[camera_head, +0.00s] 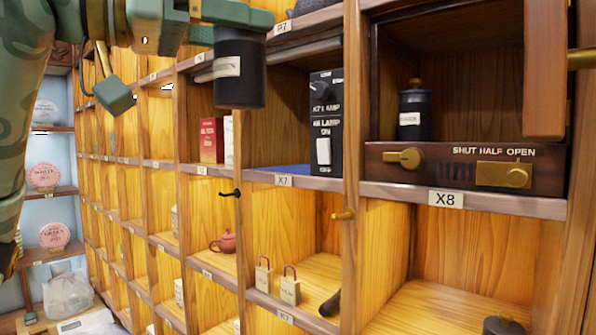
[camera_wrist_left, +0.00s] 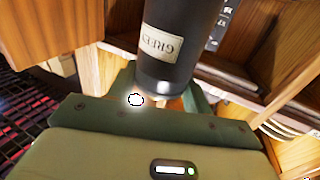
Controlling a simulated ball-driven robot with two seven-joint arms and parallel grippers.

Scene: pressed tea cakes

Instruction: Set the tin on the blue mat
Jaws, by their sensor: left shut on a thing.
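My left gripper (camera_head: 236,14) is shut on a dark cylindrical tin (camera_head: 240,72) with a pale label and holds it in the air. The blue mat (camera_head: 287,170) shows as a thin blue strip on the floor of the compartment above the X7 label. The tin is in front of that compartment in the picture, above the mat and apart from it. My right gripper is not in view.
A black lamp switch box (camera_head: 326,125) stands at the compartment's right side. Red and white boxes (camera_head: 212,140) stand in the compartment to the left. Another dark tin (camera_head: 413,112) is in the X8 cupboard. A dark hook (camera_head: 231,193) and a brass hook (camera_head: 343,214) stick out below.

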